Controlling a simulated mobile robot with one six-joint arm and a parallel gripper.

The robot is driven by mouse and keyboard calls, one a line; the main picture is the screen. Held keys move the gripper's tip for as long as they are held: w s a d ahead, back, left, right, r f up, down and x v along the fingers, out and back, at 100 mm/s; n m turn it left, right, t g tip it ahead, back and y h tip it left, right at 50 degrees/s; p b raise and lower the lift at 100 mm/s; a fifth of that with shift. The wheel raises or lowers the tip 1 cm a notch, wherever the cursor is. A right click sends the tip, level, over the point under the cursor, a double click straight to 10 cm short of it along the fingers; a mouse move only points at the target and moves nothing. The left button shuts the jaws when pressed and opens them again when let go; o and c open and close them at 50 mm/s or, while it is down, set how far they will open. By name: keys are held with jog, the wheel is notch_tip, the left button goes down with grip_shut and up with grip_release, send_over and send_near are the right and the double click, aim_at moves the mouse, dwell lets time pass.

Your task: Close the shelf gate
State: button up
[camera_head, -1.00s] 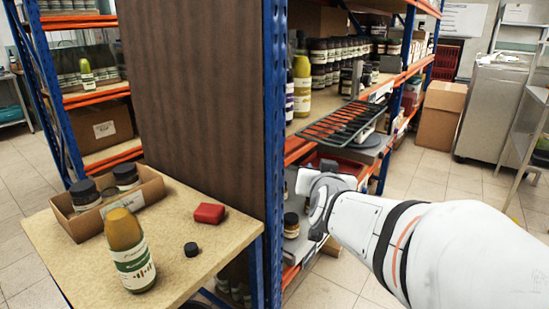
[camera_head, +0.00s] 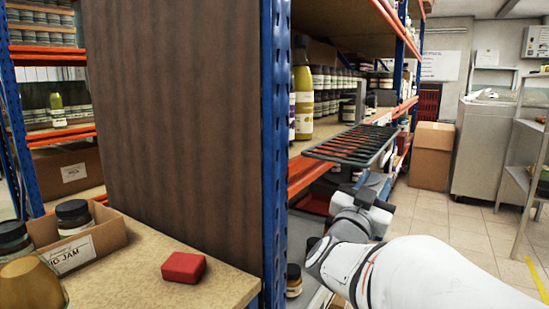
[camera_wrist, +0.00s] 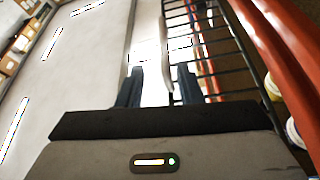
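The shelf gate (camera_head: 352,146) is a dark wire grid. It lies folded down, roughly level, sticking out from the orange front beam of the blue-framed shelf. My gripper (camera_head: 378,188) is just below and near the gate's outer side in the head view. In the wrist view the gate's bars (camera_wrist: 205,50) run along the right of the fingers. My gripper (camera_wrist: 158,88) shows two dark fingers spread apart, with a pale rail between them in the picture. I cannot tell whether they touch it.
Bottles (camera_head: 302,95) and jars stand on the shelf behind the gate. A brown panel (camera_head: 170,110) closes the shelf's near end. A table (camera_head: 165,270) at the lower left holds a red block (camera_head: 183,267) and a box of jars (camera_head: 80,245). The aisle floor (camera_head: 440,215) at right is clear.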

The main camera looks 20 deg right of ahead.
aim_at(381, 165)
jog(key=x, duration=0.3)
jog(key=b+x, duration=0.1)
jog(key=x, duration=0.2)
jog(key=shift+w+d, duration=0.1)
jog(key=shift+w, duration=0.4)
jog(key=shift+x, duration=0.8)
jog(key=shift+s+r, duration=0.1)
jog(key=shift+c, duration=0.5)
grip_shut()
